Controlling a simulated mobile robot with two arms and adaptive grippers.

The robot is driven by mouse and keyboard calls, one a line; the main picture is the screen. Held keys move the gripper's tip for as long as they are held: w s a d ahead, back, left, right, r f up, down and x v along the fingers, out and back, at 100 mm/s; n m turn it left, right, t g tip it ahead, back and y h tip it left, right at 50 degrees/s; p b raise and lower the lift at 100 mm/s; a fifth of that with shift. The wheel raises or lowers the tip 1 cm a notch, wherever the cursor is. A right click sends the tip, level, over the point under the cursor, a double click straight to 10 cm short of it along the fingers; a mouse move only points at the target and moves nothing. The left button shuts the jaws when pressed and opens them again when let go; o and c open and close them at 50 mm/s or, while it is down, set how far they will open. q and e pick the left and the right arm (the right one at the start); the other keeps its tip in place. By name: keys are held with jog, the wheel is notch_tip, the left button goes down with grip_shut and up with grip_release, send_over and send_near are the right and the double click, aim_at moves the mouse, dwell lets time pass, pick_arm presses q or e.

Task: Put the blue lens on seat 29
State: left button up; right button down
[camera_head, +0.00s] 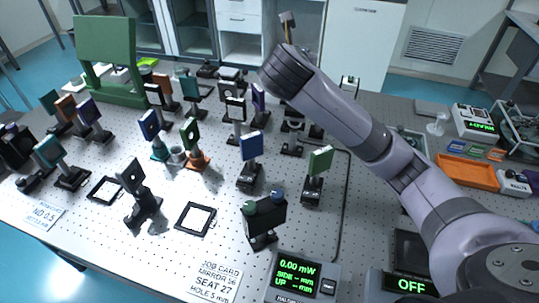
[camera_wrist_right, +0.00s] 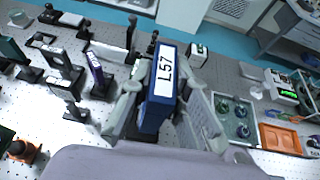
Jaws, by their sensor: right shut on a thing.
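In the right wrist view my right gripper (camera_wrist_right: 162,100) is shut on a blue block-shaped lens (camera_wrist_right: 147,117), with a finger on either side. Two flat black square frames lie on the table, one at the left (camera_head: 92,196) and one nearer the middle (camera_head: 181,226). No number 29 is readable. My left gripper is not in view.
Many mounted optics crowd the table, including a blue one (camera_head: 252,146) and a green one (camera_head: 321,160). A job card (camera_head: 213,284) reads SEAT 27. A meter (camera_head: 297,278) shows 0.00 mW. An orange tray (camera_head: 467,172) lies at the right. Bare table shows at the front left.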

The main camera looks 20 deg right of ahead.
jog(key=shift+w+d+f+m+h, duration=0.1)
jog(key=shift+w+d+m+h, duration=0.05)
jog(key=shift+d+m+h, duration=0.2)
jog(key=shift+d+f+g, duration=0.15)
jog(key=shift+f+g, duration=0.05)
jog(key=shift+g, duration=0.1)
notch_tip(320, 180, down, 20)
jog(key=shift+r+p, duration=0.2)
jog(key=shift+p, duration=0.25)
jog(key=c, duration=2)
grip_release()
jog(key=shift+f, duration=0.2)
jog(key=o, duration=0.5)
jog(key=shift+c, duration=0.2)
